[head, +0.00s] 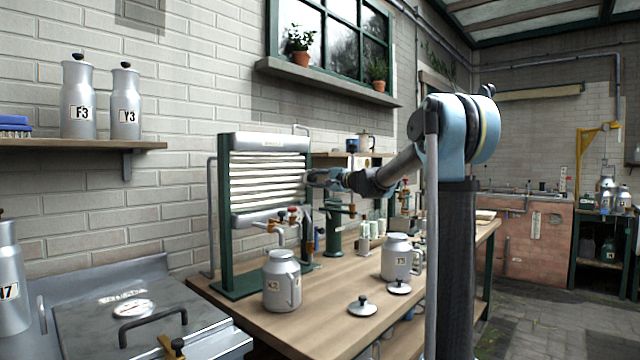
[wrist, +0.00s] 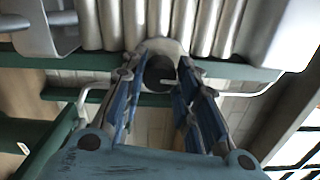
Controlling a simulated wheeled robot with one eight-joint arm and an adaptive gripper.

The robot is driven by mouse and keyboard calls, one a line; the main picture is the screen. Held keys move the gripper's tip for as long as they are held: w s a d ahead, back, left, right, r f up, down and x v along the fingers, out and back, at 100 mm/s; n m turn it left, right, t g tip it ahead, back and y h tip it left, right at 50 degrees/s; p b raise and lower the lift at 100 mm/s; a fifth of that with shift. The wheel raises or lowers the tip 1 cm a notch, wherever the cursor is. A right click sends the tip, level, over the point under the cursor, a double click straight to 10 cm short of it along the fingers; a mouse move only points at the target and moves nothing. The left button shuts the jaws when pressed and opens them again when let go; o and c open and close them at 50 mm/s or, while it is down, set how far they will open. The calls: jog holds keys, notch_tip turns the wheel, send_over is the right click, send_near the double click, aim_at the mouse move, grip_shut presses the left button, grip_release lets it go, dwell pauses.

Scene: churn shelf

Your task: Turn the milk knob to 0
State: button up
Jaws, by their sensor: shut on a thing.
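My gripper (head: 322,177) is up at the right side of the ribbed metal cooler (head: 268,180) in the head view. In the wrist view its two blue fingers (wrist: 162,62) are shut on either side of a dark round knob (wrist: 160,74). A pale grey rounded part (wrist: 168,47) shows behind the knob. No label or scale is readable, so I cannot tell the knob's setting or confirm it is the milk knob. In the head view the gripper hides the knob.
A green post (head: 334,228) stands under my gripper. A windowsill (head: 325,82) is above.

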jog(key=shift+s+a+f, duration=0.1)
dwell(0.4)
jog(key=o, duration=1.1)
jog(key=v, duration=1.2)
jog(key=shift+f, duration=0.1)
